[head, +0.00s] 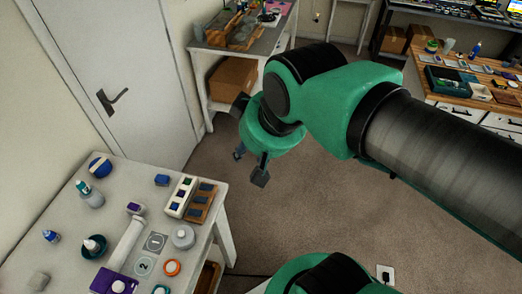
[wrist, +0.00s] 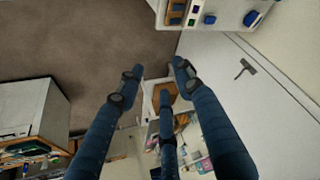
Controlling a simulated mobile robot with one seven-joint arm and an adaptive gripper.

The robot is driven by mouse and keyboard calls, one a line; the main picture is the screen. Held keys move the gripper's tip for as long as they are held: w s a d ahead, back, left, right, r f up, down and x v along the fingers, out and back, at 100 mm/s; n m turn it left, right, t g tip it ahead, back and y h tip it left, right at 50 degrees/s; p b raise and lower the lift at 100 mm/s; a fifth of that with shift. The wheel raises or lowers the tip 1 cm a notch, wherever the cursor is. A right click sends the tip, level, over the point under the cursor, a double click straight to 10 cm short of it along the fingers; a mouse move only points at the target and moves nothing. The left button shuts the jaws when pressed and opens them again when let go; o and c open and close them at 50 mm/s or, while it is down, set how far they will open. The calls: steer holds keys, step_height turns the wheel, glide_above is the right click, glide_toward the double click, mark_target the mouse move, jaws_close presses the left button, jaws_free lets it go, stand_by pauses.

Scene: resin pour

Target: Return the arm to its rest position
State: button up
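My green arm reaches in from the right in the head view, with my gripper (head: 250,148) held in the air over the brown floor, right of the white table (head: 215,215). Its dark fingers are spread apart. In the wrist view the fingers of my gripper (wrist: 159,78) are also apart, with nothing between them but the distant room. My gripper touches nothing that I can see.
The white table holds bottles, a white cylinder (head: 126,243), a round grey disc (head: 183,237) and a block rack (head: 192,199). A door (head: 118,80) stands behind it. A bench with a cardboard box (head: 233,80) is at the back; a wooden-topped cabinet (head: 450,88) is right. Open floor lies between.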

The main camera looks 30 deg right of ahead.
steer(key=shift+s+d+m, duration=0.3)
steer(key=shift+s+d, duration=0.4)
steer(key=shift+s, duration=0.25)
steer(key=shift+f, duration=0.15)
steer(key=shift+f+b, duration=0.9)
steer(key=shift+b, duration=0.15)
